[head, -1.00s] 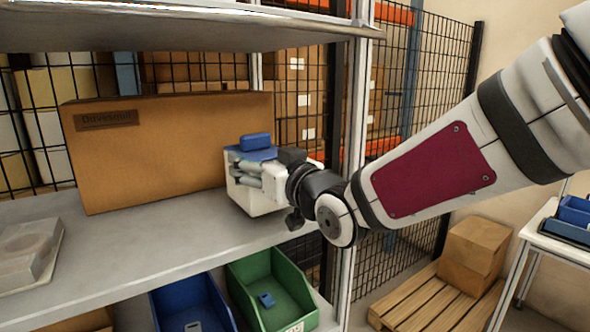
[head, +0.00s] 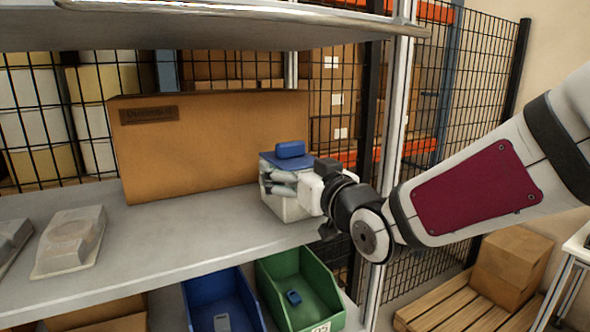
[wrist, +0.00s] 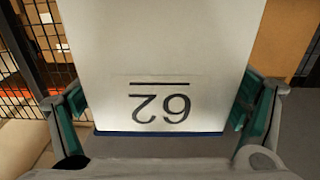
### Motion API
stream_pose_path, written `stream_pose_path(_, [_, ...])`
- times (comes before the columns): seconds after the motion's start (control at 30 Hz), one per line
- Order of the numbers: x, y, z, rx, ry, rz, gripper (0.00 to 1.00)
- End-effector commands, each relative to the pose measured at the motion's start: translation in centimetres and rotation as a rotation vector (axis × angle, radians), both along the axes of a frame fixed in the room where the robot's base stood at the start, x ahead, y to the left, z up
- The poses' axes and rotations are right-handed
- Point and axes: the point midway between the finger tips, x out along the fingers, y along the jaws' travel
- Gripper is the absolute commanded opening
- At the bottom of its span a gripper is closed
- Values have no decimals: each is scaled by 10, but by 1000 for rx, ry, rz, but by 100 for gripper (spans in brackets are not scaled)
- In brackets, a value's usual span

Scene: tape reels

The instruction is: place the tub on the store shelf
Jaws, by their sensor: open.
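The tub (head: 288,209) is a white box with a blue lid and a raised blue grip on top. It stands upright on the grey shelf (head: 190,243), right of the large cardboard box and near the right post. My gripper (head: 287,184) reaches in from the right at tub height, its fingers open along the tub's sides. In the wrist view, the tub's white face (wrist: 160,55) with an upside-down "62" fills the middle. The open fingers of my gripper (wrist: 158,118) are on either side of it. I cannot tell whether they touch it.
The cardboard box (head: 215,145) stands close to the tub's left. A grey moulded part (head: 70,242) lies farther left, with free shelf between. An upper shelf (head: 220,30) hangs above. Blue (head: 222,300) and green (head: 300,288) bins sit below. The shelf post (head: 397,110) is near my wrist.

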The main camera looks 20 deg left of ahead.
Motion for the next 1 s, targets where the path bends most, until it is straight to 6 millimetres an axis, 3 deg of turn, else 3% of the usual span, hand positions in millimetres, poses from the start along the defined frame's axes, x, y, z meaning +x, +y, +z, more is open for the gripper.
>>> stream_pose_path(0.17, [-5, -7, 4, -1, -3, -2, 91])
stream_pose_path(0.7, [-69, -81, 4, -2, -2, -2, 91])
stream_pose_path(0.87, [-76, -91, 4, -4, 0, -5, 91])
stream_pose_path(1.0, [-68, -111, -2, -70, 17, -81, 91])
